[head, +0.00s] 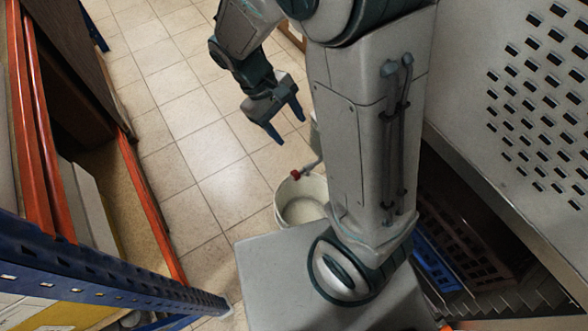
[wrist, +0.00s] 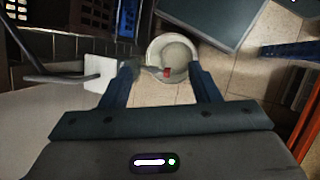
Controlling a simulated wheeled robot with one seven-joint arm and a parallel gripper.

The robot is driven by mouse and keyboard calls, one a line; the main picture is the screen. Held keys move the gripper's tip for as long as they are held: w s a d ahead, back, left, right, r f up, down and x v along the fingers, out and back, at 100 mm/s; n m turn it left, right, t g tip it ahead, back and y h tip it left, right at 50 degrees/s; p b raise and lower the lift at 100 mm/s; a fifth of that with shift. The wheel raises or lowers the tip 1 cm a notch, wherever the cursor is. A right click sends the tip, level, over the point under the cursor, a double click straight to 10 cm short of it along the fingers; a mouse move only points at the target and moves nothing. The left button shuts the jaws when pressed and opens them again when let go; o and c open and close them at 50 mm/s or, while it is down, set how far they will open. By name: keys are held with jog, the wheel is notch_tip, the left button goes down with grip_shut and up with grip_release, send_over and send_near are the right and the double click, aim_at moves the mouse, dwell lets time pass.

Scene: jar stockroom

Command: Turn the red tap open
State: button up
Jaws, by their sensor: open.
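The small red tap (head: 295,174) sits on a pipe at the rim of a white bucket (head: 283,213) in the head view. In the wrist view the red tap (wrist: 167,72) shows in front of the bucket (wrist: 152,50), between my two fingers. My gripper (head: 287,129) is open and empty, with its blue fingers spread. In the head view it is apart from the tap, above it in the picture. The wrist view also shows my gripper (wrist: 162,70), with nothing between its fingers touching them. Part of the pipe behind the tap is hidden by my column.
A blue and orange shelf rack (head: 110,278) stands on the left. A perforated panel (head: 530,90) and dark crates (head: 460,230) are on the right. The tiled floor (head: 190,150) left of the bucket is clear. A white block (wrist: 105,73) and grey pipe are left of my fingers.

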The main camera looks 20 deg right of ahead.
jog(key=w+a+f+n+h+b, duration=0.1)
jog(key=a+f+n+h+b, duration=0.15)
jog(key=f, duration=0.45)
jog(key=w+a+f+n+h+b, duration=0.1)
jog(key=f+h+b, duration=0.1)
jog(key=f+b, duration=0.35)
jog(key=w+a+f+n+h+b, duration=0.1)
jog(key=a+f+n+h, duration=0.15)
jog(key=f, duration=0.65)
jog(key=n+t+h+b, duration=0.6)
jog(key=n+t+b, duration=0.1)
jog(key=b, duration=0.1)
send_near(293, 176)
jog(key=shift+t, duration=0.4)
jog(key=b+x, duration=0.1)
jog(key=x, duration=0.2)
jog(key=b+x, duration=0.1)
jog(key=x, duration=0.3)
jog(key=b+x, duration=0.1)
jog(key=x, duration=0.3)
jog(key=shift+s+d+f, duration=0.1)
jog(key=shift+f, duration=0.3)
jog(key=shift+c, duration=0.4)
jog(key=c, duration=0.9)
